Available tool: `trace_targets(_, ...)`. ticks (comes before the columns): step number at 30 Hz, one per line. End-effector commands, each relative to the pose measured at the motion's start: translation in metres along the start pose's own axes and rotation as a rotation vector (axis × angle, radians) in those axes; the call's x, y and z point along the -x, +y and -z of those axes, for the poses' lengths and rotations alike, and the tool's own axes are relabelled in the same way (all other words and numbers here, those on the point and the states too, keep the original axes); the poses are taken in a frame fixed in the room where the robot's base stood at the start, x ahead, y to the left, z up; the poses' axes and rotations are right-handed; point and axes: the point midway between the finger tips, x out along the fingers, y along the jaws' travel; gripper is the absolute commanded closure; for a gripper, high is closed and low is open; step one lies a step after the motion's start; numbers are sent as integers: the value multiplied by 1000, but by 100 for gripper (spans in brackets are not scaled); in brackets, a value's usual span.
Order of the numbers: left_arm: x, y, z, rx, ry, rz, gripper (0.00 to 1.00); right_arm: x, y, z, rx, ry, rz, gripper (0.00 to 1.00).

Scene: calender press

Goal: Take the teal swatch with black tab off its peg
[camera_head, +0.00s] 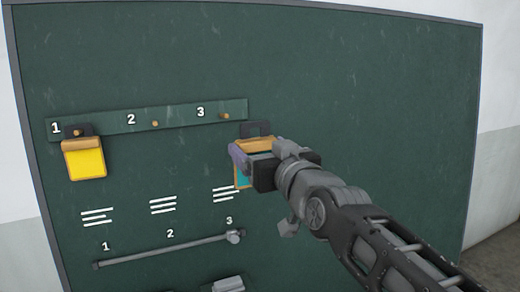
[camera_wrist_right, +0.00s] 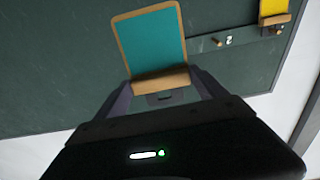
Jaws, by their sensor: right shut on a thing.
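The teal swatch (camera_wrist_right: 152,44) has a tan border and a tan top bar with a dark tab. In the head view the teal swatch (camera_head: 242,178) is partly hidden behind my gripper, and its black tab (camera_head: 255,129) shows above. My right gripper (camera_head: 255,160) is shut on the swatch's tan bar, to the right of the peg rail. In the right wrist view my right gripper (camera_wrist_right: 162,90) has a finger on each side of the bar. The swatch is clear of peg 3 (camera_head: 224,116), which is bare. My left gripper is not in view.
The green board (camera_head: 350,80) carries a peg rail (camera_head: 178,117) numbered 1 to 3. A yellow swatch (camera_head: 85,160) with a black tab hangs on peg 1; peg 2 (camera_head: 155,124) is bare. Below is a grey bar (camera_head: 165,251). The board's right side is clear.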

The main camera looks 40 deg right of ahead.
Motion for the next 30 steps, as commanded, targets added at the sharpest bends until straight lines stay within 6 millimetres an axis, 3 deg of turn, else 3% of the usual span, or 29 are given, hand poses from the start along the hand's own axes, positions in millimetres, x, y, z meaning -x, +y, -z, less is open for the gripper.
trace_targets(19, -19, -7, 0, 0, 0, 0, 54, 52, 0, 0, 1, 4, -1, 59)
trace_targets(30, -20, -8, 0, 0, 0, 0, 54, 59, 0, 0, 0, 1, 0, 59)
